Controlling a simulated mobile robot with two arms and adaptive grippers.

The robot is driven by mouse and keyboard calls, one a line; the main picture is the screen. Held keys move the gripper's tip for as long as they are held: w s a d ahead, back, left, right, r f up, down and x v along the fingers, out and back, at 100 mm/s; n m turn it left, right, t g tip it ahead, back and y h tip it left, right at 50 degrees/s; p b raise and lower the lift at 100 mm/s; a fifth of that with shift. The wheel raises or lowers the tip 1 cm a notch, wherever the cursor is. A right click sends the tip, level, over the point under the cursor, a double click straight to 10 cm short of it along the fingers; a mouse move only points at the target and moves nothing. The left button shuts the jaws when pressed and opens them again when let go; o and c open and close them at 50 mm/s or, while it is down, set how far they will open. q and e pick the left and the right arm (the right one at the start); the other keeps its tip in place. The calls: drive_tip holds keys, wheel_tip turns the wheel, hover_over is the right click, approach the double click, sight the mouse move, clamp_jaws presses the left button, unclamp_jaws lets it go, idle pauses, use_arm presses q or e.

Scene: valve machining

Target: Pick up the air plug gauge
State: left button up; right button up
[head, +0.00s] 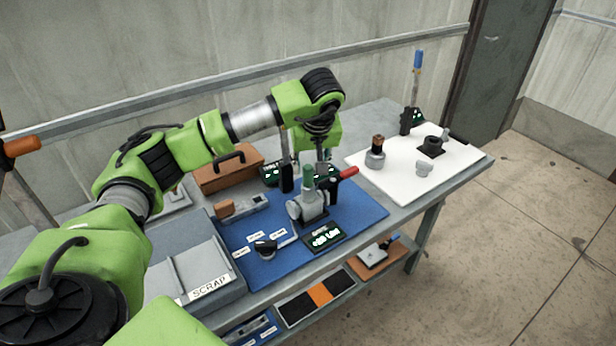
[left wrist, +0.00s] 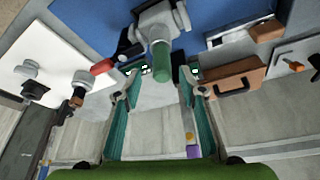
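The green-handled plug, which I take as the air plug gauge (head: 308,176), stands upright on a grey valve body (head: 312,206) on the blue mat. Its green end also shows in the left wrist view (left wrist: 161,68), between and just beyond the fingertips. My left gripper (head: 305,166) points down over it, and its fingers are spread wide with nothing between them in the left wrist view (left wrist: 160,88). I see no contact with the handle. The plug's lower part is hidden in the valve body. My right gripper is not in view.
Close around stand a red-handled tool (head: 347,173), a display marked in green (head: 325,238) and a brown case (head: 228,168). A grey scrap box (head: 185,262) stands front left.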

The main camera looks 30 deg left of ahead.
sight(308, 169)
use_arm(q)
drive_tip(key=x, duration=0.1)
drive_tip(key=p+x, duration=0.1)
drive_tip(key=x, duration=0.1)
drive_tip(key=shift+s+f+p, duration=0.2)
drive_tip(key=shift+f+p, duration=0.15)
drive_tip(key=shift+w+a+f, duration=0.15)
drive_tip(key=shift+a+f, duration=0.05)
drive_tip(key=shift+f, duration=0.25)
drive_tip(key=shift+d, duration=0.1)
drive_tip(key=shift+c, duration=0.3)
clamp_jaws()
drive_tip(key=shift+r, duration=0.1)
